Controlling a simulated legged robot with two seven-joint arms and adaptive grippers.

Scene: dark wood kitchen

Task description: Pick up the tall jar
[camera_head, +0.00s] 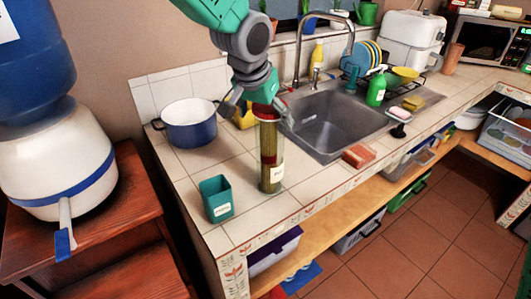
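The tall jar (270,160) stands upright on the tiled counter, left of the sink. It is clear, with yellowish-green and red contents, a red lid and a white label low on its side. My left gripper (262,112) comes down from above, with its fingers spread on both sides of the jar's lid. I cannot tell whether the fingers touch the jar. My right gripper does not show.
A teal square cup (216,199) stands just left of the jar. A blue pot (190,128) is behind it, and a yellow item (243,118) sits behind the gripper. The sink (345,125) and a reddish block (358,156) lie to the right.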

